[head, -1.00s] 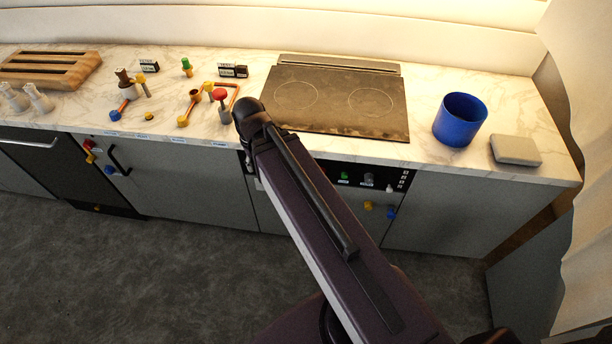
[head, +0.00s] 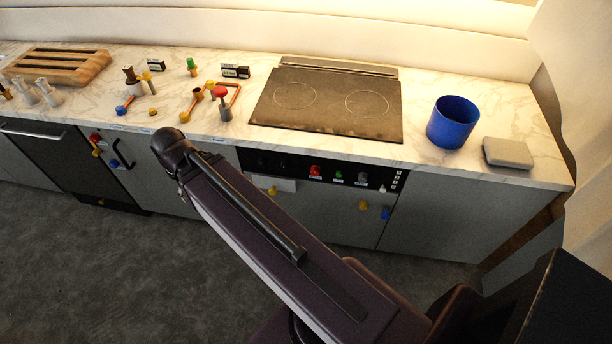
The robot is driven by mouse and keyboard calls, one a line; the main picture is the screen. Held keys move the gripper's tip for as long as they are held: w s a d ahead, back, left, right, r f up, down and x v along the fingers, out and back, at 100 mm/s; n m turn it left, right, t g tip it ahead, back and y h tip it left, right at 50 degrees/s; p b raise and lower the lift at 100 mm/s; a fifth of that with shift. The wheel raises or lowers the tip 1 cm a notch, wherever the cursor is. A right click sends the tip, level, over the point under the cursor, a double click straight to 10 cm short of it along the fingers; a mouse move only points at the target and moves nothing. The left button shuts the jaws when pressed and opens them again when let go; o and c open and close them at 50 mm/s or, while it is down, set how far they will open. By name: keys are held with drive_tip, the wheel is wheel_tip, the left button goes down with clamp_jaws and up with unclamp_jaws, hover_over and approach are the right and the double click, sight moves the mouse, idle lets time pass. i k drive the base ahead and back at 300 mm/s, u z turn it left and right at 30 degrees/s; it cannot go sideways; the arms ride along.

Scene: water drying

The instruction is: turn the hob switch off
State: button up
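The hob (head: 335,101) is a dark plate with two ring marks, set in the marble worktop. Below its front edge is a black control panel (head: 300,168) on the cabinet front. The panel carries a red knob (head: 316,171), a green knob (head: 338,176) and a grey knob (head: 362,179), plus darker knobs at its left. The small labels are too small to read, so I cannot tell which is the hob switch. My arm crosses the lower middle of the head view, its elbow left of the panel. My gripper is not visible.
A blue pot (head: 452,122) and a grey box (head: 508,152) stand right of the hob. Coloured valves and pipes (head: 205,98) stand on the worktop at left, with a wooden rack (head: 58,65) beyond. Yellow and blue knobs project from the cabinet fronts. Dark floor is open at left.

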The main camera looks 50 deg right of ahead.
sight(316, 170)
drive_tip(key=u, duration=0.15)
drive_tip(key=k, duration=1.4)
drive_tip(key=z, duration=1.6)
drive_tip(key=i, duration=0.5)
drive_tip(key=u, duration=0.25)
